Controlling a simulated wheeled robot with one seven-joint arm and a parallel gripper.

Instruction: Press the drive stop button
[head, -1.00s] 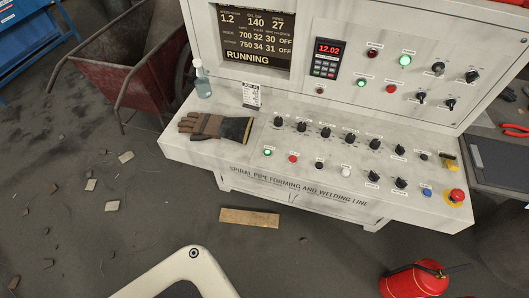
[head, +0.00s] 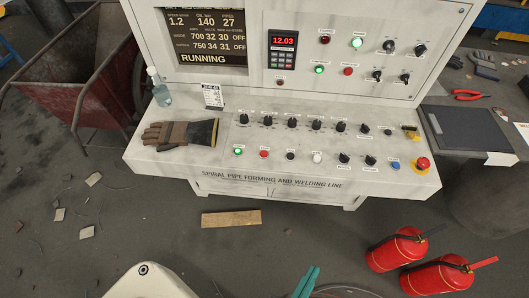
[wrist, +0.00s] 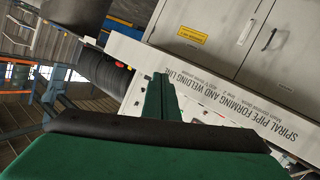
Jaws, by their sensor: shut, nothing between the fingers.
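The control console (head: 160,165) carries a sloping desk of knobs and buttons below an upright panel. A red button (head: 264,153) is in the desk's front row, between a green lit button (head: 238,152) and a black one. Another red button (head: 347,71) is on the upright panel, and a red mushroom button (head: 422,164) on a yellow base is at the desk's right end. The small labels are unreadable, so I cannot tell which is drive stop. My gripper (head: 310,272) shows its green fingers at the bottom, shut and apart from the console. The wrist view shows its fingers (wrist: 160,80) before the tilted console front.
Gloves (head: 183,134), a bottle (head: 159,90) and a job card (head: 213,95) stand or lie on the desk's left. Two fire extinguishers (head: 398,248) (head: 437,275) are on the floor at right. A plank (head: 231,218) lies before the console. A red cart (head: 82,95) is at left.

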